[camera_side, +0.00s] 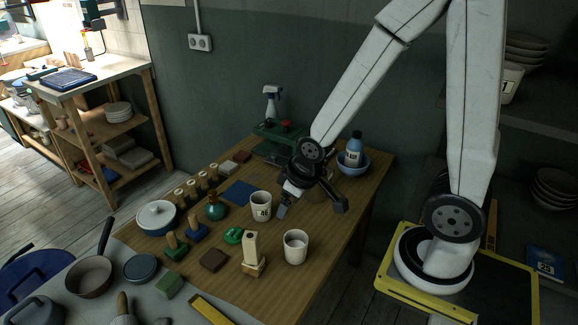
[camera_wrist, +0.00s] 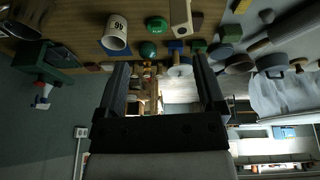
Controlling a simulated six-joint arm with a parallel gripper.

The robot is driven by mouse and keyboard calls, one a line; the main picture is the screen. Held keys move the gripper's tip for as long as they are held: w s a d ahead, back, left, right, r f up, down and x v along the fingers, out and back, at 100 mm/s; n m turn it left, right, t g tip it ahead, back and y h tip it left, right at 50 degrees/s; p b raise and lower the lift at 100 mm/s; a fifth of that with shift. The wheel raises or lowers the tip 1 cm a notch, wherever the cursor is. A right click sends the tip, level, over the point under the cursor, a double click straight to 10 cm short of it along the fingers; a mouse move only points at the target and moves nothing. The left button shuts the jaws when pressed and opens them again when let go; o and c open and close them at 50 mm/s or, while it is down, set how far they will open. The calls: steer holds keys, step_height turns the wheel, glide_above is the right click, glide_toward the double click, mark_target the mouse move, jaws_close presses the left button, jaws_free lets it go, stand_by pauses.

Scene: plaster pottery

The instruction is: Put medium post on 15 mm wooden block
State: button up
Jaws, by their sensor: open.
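A cream upright post (camera_side: 250,246) with a dark hole near its top stands near the front of the wooden table. It looks like the medium post. A light wooden block (camera_side: 254,270) is at its foot; I cannot tell whether the post rests on it or stands against it. The post also shows at the top of the wrist view (camera_wrist: 180,14). My gripper (camera_side: 312,207) is open and empty, above the table, behind and right of the post. Its two fingers also show in the wrist view (camera_wrist: 161,75), with nothing between them.
A numbered cup (camera_side: 260,207) and a white cup (camera_side: 295,247) stand near the post. A dark brown block (camera_side: 213,260), a green object (camera_side: 233,235) and a green-based stamp (camera_side: 175,247) lie left of it. A blue bowl (camera_side: 353,164) holds a bottle at the back right.

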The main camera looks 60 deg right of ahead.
steer(key=shift+s+a+r+m+g, duration=0.4)
steer(key=shift+s+a+r+g, duration=0.2)
steer(key=shift+s+a+r, duration=0.45)
steer(key=shift+d+r, duration=0.1)
stand_by(0.5)
